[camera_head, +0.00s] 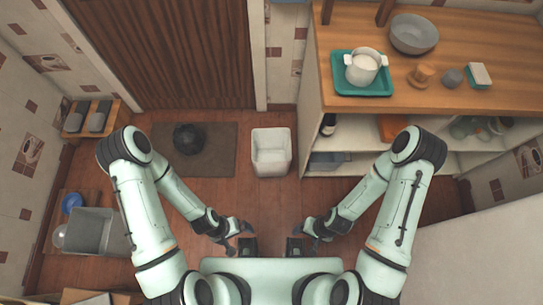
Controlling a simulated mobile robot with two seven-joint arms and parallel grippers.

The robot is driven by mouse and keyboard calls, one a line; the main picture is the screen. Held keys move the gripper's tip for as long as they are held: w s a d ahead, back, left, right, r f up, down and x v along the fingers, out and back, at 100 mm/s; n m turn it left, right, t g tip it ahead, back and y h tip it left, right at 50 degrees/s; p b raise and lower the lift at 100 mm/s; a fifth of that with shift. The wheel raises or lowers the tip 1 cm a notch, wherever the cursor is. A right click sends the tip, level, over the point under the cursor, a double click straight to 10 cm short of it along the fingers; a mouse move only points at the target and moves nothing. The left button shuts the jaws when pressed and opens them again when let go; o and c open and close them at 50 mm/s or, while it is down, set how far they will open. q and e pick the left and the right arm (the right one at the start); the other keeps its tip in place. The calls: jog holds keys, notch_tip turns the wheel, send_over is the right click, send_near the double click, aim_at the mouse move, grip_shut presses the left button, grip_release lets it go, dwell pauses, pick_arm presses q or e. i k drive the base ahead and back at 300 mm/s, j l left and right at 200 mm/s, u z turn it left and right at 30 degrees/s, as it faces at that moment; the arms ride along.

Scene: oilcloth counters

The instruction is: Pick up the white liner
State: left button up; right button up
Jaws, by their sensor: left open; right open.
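A white, open-topped, bin-shaped thing (271,152) stands on the wooden floor in front of me, between the brown mat and the shelf unit. I cannot tell a separate white liner from a bin in it; its inside looks white and empty. My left gripper (246,246) and my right gripper (296,248) are close together in front of my body, well short of the white thing and touching nothing that I can see. Both are open and empty, though their fingers show small and dark.
A black bundle (187,138) lies on the brown mat (222,160) by the door. The wooden counter (440,97) at right bears a teal tray (341,87) with a white pot (362,68). A grey bin (92,230) stands at left. The middle floor is clear.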

aim_at(272, 154)
jog(key=l+u, duration=0.5)
jog(key=l, duration=0.3)
jog(key=i+j+z, duration=0.25)
jog(key=i+j, duration=0.3)
jog(key=j, duration=0.2)
jog(key=z, duration=1.3)
